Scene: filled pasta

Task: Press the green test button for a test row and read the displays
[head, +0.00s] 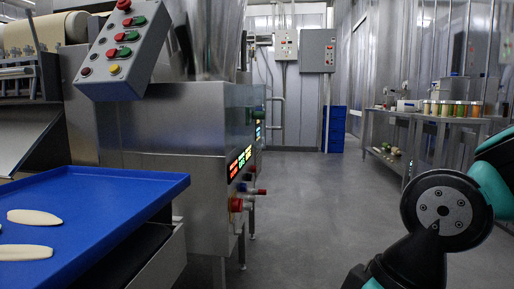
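A grey control box (98,72) hangs tilted at the upper left, with green and red buttons in rows, a red mushroom knob on top and a yellow button low down. One green button (133,35) shows in its middle row. I cannot tell which one is the test button. On the side of the steel machine (160,130), small lit displays (240,161) glow red, orange and green at a steep angle; I cannot read them. More lit displays (258,132) sit farther back. My gripper is out of view; only my arm's links show at the lower right.
A blue tray (120,205) with pale flat dough pieces (35,217) is at the lower left. Red and blue fittings (240,204) stick out from the machine into the aisle. A steel table (425,117) with jars stands at the right. The grey floor (320,190) between is clear.

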